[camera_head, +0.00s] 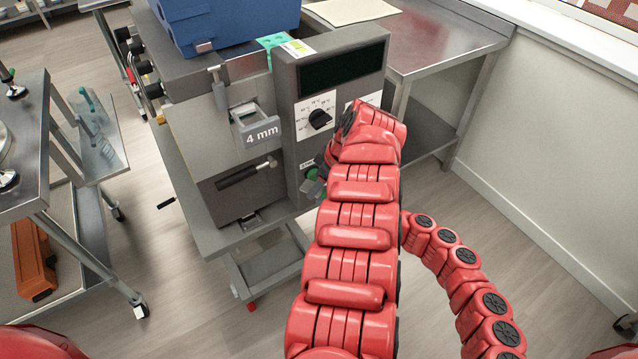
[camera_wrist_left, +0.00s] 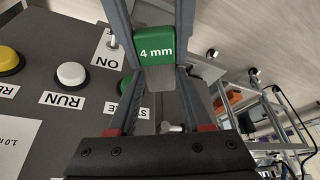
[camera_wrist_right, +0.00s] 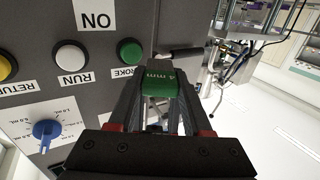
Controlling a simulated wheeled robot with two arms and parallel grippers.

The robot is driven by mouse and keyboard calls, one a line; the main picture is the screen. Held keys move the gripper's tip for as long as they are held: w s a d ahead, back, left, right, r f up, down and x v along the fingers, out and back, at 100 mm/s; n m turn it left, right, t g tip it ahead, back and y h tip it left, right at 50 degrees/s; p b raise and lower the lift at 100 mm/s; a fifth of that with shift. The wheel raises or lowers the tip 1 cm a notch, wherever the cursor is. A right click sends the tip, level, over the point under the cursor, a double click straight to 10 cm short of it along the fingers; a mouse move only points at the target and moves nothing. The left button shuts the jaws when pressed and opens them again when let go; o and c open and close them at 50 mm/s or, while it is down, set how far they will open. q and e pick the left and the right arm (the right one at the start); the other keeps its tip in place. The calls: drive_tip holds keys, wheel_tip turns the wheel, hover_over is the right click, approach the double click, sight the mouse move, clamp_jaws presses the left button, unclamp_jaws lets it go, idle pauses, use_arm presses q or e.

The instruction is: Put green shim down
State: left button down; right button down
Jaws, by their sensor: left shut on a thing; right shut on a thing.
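The green shim (camera_wrist_left: 155,47), marked "4 mm", shows in the left wrist view with a grey metal part below its green block. My left gripper (camera_wrist_left: 158,78) is shut at that lower part. Dark fingers from above flank the green block. In the right wrist view my right gripper (camera_wrist_right: 160,92) is shut on a green block (camera_wrist_right: 159,82) marked "4 mm". It seems to be the same shim, held clear of the machine's front. A grey piece marked "4 mm" (camera_head: 262,132) sits at the machine's front.
The depositor (camera_head: 338,112) has a dial, a display and buttons. A blue bin (camera_head: 228,22) stands on top. A steel table (camera_head: 425,40) is behind at right. A cart (camera_head: 40,175) with an orange bin (camera_head: 32,258) is at left.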

drive_tip(key=shift+c, duration=1.3)
unclamp_jaws()
